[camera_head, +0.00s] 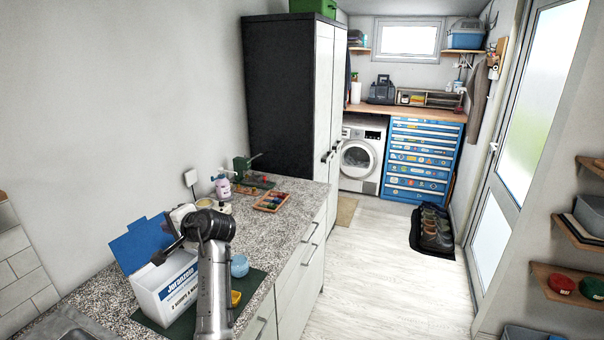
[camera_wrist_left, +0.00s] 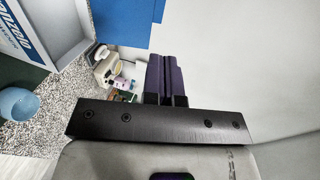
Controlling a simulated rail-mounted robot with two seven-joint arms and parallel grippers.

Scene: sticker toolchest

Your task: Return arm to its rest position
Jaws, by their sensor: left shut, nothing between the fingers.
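My left gripper (camera_head: 158,258) is above the counter, at the open top of a white box (camera_head: 172,289) with blue lettering and a raised blue lid (camera_head: 141,243). Its dark fingers are shut together with nothing between them, and they show in the left wrist view (camera_wrist_left: 166,75). My left forearm rises from the bottom and hides part of the box's right side. The box also shows in the left wrist view (camera_wrist_left: 24,40), at the upper left, apart from the fingers. I cannot see my right gripper.
The box stands on a dark green mat (camera_head: 255,283) with a light blue bowl (camera_head: 239,266) beside it. A tray (camera_head: 271,202) and bottle (camera_head: 222,187) stand farther back on the granite counter. A tall dark cabinet (camera_head: 278,95) ends the counter.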

